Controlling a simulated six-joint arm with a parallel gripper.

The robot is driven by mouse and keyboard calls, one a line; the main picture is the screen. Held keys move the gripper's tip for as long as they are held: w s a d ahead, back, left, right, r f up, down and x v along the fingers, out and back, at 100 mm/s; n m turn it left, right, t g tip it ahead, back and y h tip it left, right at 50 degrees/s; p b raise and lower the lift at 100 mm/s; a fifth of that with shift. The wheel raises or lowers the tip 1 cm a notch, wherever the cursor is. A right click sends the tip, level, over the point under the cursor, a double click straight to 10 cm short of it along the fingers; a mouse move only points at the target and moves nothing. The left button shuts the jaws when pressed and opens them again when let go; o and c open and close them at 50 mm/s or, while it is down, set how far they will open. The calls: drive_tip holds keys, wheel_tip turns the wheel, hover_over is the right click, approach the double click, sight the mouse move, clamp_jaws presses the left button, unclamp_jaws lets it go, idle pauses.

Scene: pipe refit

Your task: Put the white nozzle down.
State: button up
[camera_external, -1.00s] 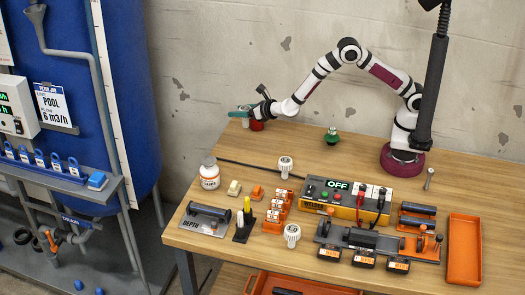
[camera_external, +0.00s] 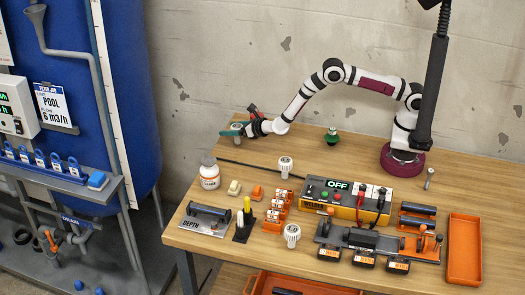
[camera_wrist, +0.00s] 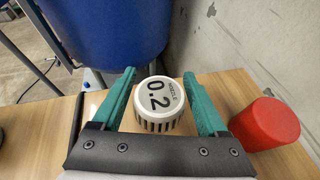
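A red cylinder (camera_wrist: 265,123) stands close to the right of my gripper. Other white nozzles (camera_external: 285,166) (camera_external: 292,235) stand on the table (camera_external: 345,155). A green-topped part (camera_external: 331,136) is farther right. A white bottle (camera_external: 209,174) stands nearer the front. A blue tank (camera_wrist: 105,30) is beyond the table edge.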

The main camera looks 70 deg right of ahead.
drive_tip(key=shift+o, duration=0.4)
drive_tip(key=shift+r, duration=0.1)
